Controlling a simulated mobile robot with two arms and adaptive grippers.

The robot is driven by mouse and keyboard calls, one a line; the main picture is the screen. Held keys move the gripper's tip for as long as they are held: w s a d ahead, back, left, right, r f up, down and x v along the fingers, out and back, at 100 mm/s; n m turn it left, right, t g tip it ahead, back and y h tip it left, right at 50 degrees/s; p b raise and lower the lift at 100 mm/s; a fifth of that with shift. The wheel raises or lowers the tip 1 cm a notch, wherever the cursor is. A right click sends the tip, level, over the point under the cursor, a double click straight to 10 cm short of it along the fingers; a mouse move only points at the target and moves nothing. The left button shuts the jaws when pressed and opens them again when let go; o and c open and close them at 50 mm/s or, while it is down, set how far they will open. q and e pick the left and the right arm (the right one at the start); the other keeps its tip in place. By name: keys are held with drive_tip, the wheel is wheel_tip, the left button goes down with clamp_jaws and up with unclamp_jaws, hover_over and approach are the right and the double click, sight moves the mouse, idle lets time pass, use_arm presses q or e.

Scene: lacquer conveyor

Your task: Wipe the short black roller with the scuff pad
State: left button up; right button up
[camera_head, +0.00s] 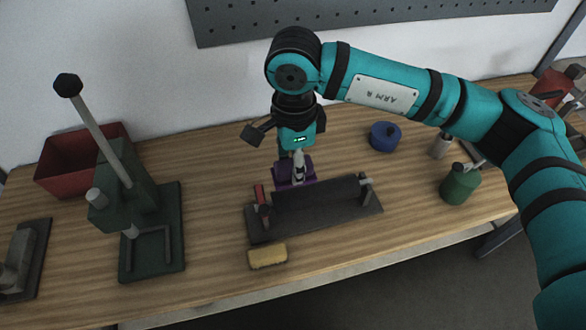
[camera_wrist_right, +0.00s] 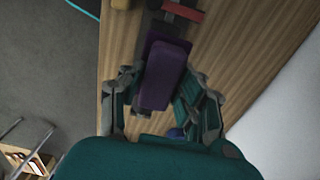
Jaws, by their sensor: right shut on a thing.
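The short black roller (camera_head: 318,195) lies level between two posts on a dark base plate (camera_head: 335,222), in the middle of the bench. My right gripper (camera_head: 298,158) is shut on a purple pad (camera_head: 310,173), which I take to be the scuff pad. It holds the pad at the far side of the roller, left of its middle. Whether pad and roller touch is unclear. In the right wrist view the purple pad (camera_wrist_right: 163,75) sits between the fingers and hides most of what is past it. My left gripper is not in view.
A yellow block (camera_head: 267,256) lies at the front edge. A green press (camera_head: 125,200) and a red bin (camera_head: 75,165) stand left. A blue round container (camera_head: 385,136) and a green bottle (camera_head: 459,184) stand right. Bare wood lies between press and roller stand.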

drive_tip(key=shift+r, duration=1.05)
